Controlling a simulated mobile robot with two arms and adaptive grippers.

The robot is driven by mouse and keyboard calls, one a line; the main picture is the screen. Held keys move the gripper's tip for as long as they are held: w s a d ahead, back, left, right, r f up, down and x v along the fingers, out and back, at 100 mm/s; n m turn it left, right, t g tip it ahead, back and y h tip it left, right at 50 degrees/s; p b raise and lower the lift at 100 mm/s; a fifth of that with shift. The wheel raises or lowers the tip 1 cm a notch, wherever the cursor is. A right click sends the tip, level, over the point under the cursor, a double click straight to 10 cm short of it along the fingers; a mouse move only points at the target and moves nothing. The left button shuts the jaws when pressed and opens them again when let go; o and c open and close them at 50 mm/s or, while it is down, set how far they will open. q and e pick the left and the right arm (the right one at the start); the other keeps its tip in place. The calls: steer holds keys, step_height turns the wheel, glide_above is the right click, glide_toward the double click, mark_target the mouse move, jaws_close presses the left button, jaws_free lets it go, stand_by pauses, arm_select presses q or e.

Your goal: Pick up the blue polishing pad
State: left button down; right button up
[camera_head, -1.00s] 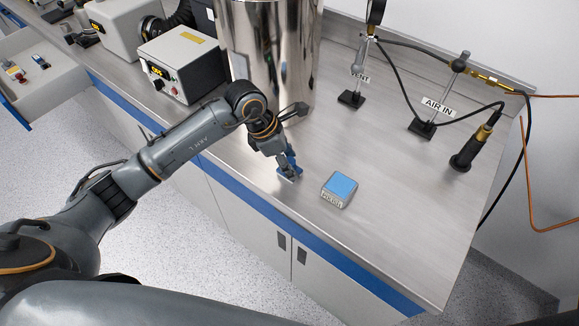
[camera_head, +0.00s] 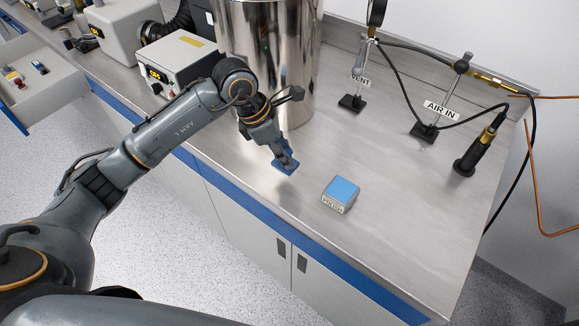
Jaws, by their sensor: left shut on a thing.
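The blue polishing pad (camera_head: 286,169) is a small flat blue piece at the tips of my left gripper (camera_head: 281,154), above or on the steel bench near its front edge. My left gripper points down and is shut on the pad; its fingers hide part of it. I cannot tell whether the pad touches the bench. A small box with a blue top and a "POLISH" label (camera_head: 340,194) sits on the bench just to the right of the gripper, apart from it. My right gripper is not in view.
A shiny steel cylinder (camera_head: 282,65) stands close behind my left gripper. A grey control box (camera_head: 180,65) is to its left. The VENT stand (camera_head: 353,102) and AIR IN stand (camera_head: 424,131) with hoses are at the back right. The bench right of the labelled box is clear.

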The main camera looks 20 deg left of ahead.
arm_select(q)
steer(key=s+a+r+b, duration=0.3)
steer(key=a+r, duration=0.5)
steer(key=a, duration=0.4)
steer(key=shift+s+a+r+b, duration=0.3)
steer(key=shift+r+b, duration=0.05)
steer(key=shift+b, duration=0.3)
